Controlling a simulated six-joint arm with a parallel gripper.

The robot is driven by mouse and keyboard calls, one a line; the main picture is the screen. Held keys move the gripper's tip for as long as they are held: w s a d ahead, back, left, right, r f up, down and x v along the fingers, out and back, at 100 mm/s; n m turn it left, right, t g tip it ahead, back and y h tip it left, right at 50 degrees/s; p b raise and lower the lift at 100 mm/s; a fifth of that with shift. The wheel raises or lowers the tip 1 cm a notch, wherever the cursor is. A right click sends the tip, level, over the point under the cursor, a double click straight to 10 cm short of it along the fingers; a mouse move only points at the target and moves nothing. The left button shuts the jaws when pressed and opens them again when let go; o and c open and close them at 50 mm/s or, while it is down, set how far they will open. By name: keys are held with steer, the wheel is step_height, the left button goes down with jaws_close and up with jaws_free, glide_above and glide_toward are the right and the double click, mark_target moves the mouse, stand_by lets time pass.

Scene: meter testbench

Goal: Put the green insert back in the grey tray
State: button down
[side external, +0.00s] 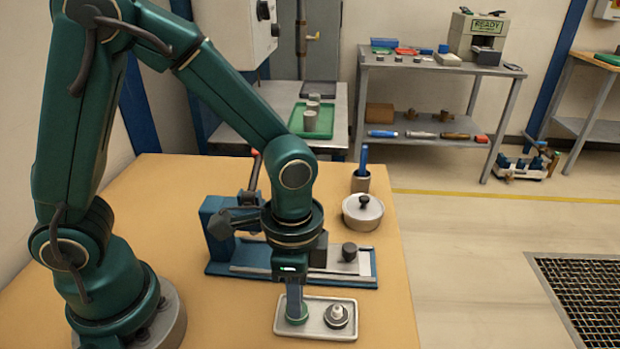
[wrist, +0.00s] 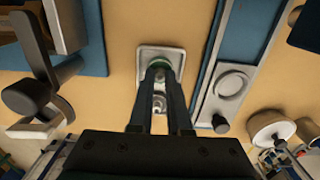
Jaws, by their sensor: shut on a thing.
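The grey tray (side external: 317,335) lies near the front of the tan table. The green insert (side external: 297,318) is at the left end of the tray, at the tips of my gripper (side external: 296,305). My gripper points straight down and is shut on it. In the wrist view the green insert (wrist: 159,64) shows only partly between the fingertips, over the tray (wrist: 160,49). I cannot tell whether its underside rests on the tray floor. A grey round insert with a white top (side external: 337,314) sits in the right half of the tray.
A blue-and-grey bench fixture (side external: 335,275) with a dark knob (side external: 349,251) stands close behind the tray. Farther back are a lidded round pot (side external: 362,213) and a cup holding a blue tool (side external: 361,183). The table right of the tray is clear up to its edge.

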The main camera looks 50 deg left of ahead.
stand_by(0.3)
steer(key=c, duration=0.5)
jaws_free()
steer(key=shift+c, duration=0.2)
steer(key=shift+r, duration=3.45)
steer(key=s+a+r+n+t, duration=0.4)
steer(key=a+r+n+t, duration=0.1)
steer(key=a+n, duration=0.3)
steer(key=shift+s+a+r+n+t, duration=0.2)
steer(key=shift+r+n+t, duration=0.1)
steer(key=shift+r+n, duration=0.25)
